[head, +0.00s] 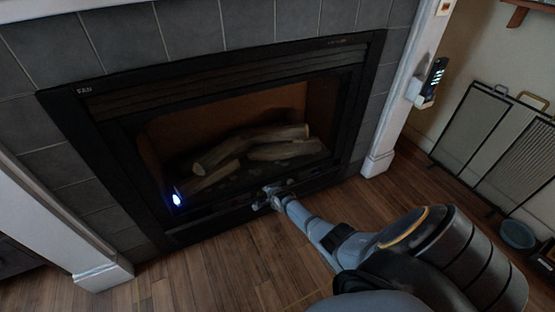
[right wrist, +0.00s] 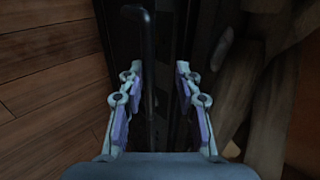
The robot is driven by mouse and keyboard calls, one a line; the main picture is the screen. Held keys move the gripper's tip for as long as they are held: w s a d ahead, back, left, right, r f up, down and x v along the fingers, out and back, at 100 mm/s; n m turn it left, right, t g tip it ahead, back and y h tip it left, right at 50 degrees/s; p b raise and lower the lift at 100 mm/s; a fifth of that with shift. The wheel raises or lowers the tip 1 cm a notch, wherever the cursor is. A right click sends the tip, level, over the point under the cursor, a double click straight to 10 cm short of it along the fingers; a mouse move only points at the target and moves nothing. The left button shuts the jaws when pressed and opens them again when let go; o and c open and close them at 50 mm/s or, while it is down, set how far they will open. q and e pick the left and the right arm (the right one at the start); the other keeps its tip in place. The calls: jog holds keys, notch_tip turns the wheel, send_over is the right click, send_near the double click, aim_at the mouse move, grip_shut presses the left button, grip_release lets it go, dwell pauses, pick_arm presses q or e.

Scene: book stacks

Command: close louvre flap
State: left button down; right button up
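The fireplace's lower black louvre flap (head: 212,226) runs along the bottom of the fireplace front, just above the wood floor. My right gripper (head: 272,196) is at this lower front edge, right of its middle. In the right wrist view my right gripper (right wrist: 159,80) has its two fingers apart. A thin dark bar with a bent end (right wrist: 148,62) runs between the fingers, nearer the left one; I cannot tell whether it touches. The gripper hides part of the lower edge in the head view. How far the flap stands open is too dark to tell. My left gripper is not in view.
The firebox holds logs (head: 282,151), with a bright bluish light (head: 177,199) at its lower left. White trim (head: 379,163) borders the tiled surround. A folding screen (head: 471,126) and a blue-grey bowl (head: 517,234) stand at the right. The wood floor (head: 205,281) in front is clear.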

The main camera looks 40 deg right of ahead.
jog(key=s+a, duration=0.2)
jog(key=s, duration=0.8)
jog(key=shift+s+a, duration=0.15)
jog(key=shift+a, duration=0.15)
jog(key=shift+r, duration=0.1)
